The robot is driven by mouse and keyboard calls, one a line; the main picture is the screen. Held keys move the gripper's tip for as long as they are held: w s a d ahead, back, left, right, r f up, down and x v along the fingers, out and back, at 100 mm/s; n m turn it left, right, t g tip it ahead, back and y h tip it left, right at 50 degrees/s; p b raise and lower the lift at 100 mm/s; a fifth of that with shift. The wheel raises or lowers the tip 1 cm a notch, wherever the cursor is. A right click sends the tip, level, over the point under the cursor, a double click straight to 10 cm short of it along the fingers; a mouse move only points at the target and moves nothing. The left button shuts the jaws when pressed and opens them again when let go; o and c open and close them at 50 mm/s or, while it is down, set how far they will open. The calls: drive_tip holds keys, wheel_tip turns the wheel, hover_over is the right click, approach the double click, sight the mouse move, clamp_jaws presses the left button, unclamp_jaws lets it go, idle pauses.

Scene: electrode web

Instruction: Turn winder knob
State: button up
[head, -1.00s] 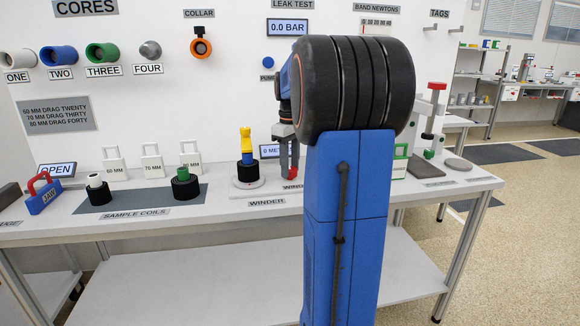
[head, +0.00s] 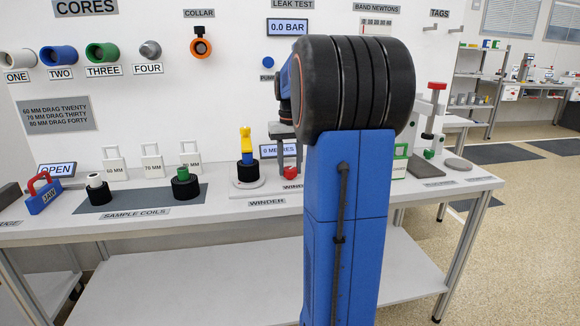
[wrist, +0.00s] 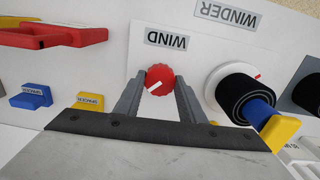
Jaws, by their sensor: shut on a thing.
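The red winder knob (wrist: 160,79) has a ridged rim and a white pointer line. In the wrist view the line slants toward the lower left. My gripper (wrist: 161,84) is shut on the knob, with one grey finger on each side of it. In the head view the knob (head: 290,172) shows low between the fingers, partly hidden by my arm. The winder (head: 248,185) is a pale round plate holding a black coil on a blue core with a yellow piece. The display (head: 279,151) behind reads 0 metres.
The winder's coil (wrist: 243,95) stands close beside the knob in the wrist view. A red handle (wrist: 45,36) and blue (wrist: 30,95) and yellow (wrist: 88,102) spacer blocks lie on the other side. Sample coils (head: 186,186) stand left of the winder.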

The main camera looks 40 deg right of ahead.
sight(290, 169)
drive_tip(key=m, duration=0.5)
drive_tip(key=shift+m, duration=2.6)
drive_tip(key=shift+r, duration=0.1)
drive_tip(key=o, duration=1)
drive_tip(key=shift+o, duration=0.2)
wheel_tip(290, 169, up, 17)
drive_tip(key=shift+r, duration=0.15)
